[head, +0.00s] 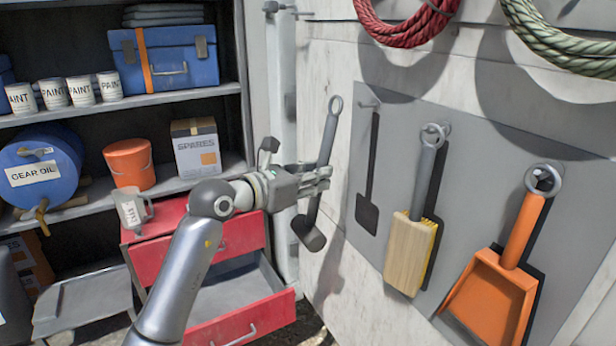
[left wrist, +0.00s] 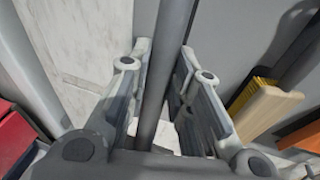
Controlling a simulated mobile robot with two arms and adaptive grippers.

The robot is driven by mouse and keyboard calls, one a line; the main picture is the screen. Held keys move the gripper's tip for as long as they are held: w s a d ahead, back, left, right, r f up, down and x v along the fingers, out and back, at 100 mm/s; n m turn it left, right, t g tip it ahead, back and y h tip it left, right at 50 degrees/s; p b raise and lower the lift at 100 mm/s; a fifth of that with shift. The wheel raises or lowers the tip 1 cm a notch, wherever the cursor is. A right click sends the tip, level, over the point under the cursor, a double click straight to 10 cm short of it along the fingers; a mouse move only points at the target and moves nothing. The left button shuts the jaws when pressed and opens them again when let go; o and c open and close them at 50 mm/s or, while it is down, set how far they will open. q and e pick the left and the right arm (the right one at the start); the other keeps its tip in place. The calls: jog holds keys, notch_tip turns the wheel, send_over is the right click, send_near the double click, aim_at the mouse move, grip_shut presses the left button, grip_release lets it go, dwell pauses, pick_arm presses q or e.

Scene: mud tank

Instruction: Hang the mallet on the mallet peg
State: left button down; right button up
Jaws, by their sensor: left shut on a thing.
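The mallet (head: 325,148) has a grey handle with a ring at its top end and a dark head at its lower end. It hangs nearly upright, tilted a little, in my left gripper (head: 318,181). The gripper is shut on the handle, which also shows between the fingers in the left wrist view (left wrist: 164,70). The mallet peg (head: 372,104) sticks out of the grey board (head: 400,120), above a dark mallet-shaped outline (head: 367,215). The mallet's ring is left of the peg and apart from it in the picture. My right gripper is not in view.
A brush (head: 411,250) and an orange dustpan (head: 495,290) hang on the board right of the peg. A red cabinet (head: 240,240) with an open drawer and shelves stand at left.

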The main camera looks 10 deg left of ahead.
pick_arm(q)
jog(key=w+d+f, duration=0.1)
jog(key=w+d, duration=0.3)
jog(key=d, duration=0.2)
jog(key=shift+f+b, duration=0.15)
jog(key=shift+b, duration=0.25)
dwell(0.4)
jog(key=shift+f, duration=0.1)
dwell(0.6)
jog(key=c, duration=1.2)
grip_release()
jog(key=shift+c, duration=0.2)
jog(key=shift+f, duration=0.15)
